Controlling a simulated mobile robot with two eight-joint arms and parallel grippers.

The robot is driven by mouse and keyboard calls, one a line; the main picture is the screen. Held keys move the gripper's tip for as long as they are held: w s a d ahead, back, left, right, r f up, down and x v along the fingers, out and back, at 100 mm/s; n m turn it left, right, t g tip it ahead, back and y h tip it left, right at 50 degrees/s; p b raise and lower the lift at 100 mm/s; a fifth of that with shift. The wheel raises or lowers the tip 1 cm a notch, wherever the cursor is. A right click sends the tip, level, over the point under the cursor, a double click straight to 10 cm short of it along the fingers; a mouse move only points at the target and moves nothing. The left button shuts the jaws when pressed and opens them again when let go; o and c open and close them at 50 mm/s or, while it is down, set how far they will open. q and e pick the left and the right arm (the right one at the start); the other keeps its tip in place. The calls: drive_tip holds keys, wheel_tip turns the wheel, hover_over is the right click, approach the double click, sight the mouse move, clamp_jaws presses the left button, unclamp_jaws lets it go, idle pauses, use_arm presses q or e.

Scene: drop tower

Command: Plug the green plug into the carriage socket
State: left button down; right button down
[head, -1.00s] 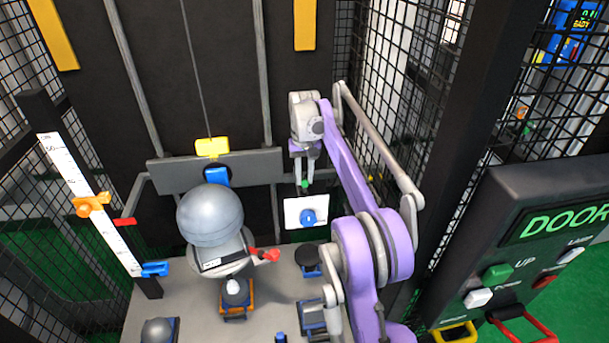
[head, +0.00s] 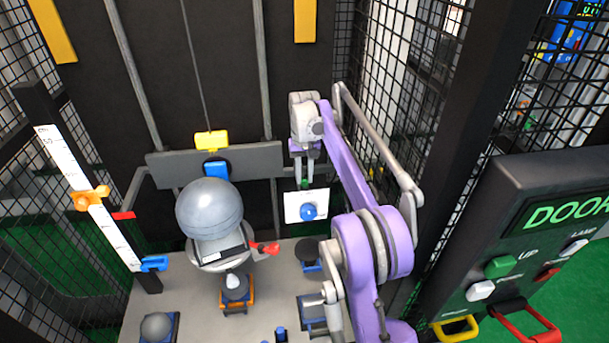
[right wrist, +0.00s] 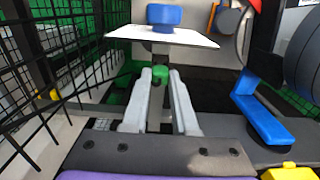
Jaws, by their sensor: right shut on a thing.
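The small green plug (head: 305,184) is at the tips of my right gripper (head: 305,178), which points down in the head view. In the right wrist view the green plug (right wrist: 160,74) sits between the fingertips of the right gripper (right wrist: 161,76), which is shut on it. A white plate (head: 293,207) with a blue knob (head: 308,211) is just below the plug. I cannot tell whether plate and plug are joined. The grey crossbar (head: 260,160) with a yellow block (head: 211,140) and blue piece (head: 217,169) looks like the carriage. I cannot make out the socket. My left gripper is not in view.
A large grey ball (head: 209,207) stands left of the plate, with a red handle (head: 267,248) beside it. A scale post (head: 88,200) is at the left. A control panel (head: 540,240) is at the right. Mesh walls enclose the sides.

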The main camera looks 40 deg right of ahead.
drive_tip(key=shift+f, duration=0.15)
drive_tip(key=c, duration=0.6)
unclamp_jaws()
wheel_tip(320, 180, up, 11)
drive_tip(key=shift+f+p, duration=0.1)
drive_tip(key=shift+p, duration=0.95)
drive_tip(key=shift+a, duration=0.1)
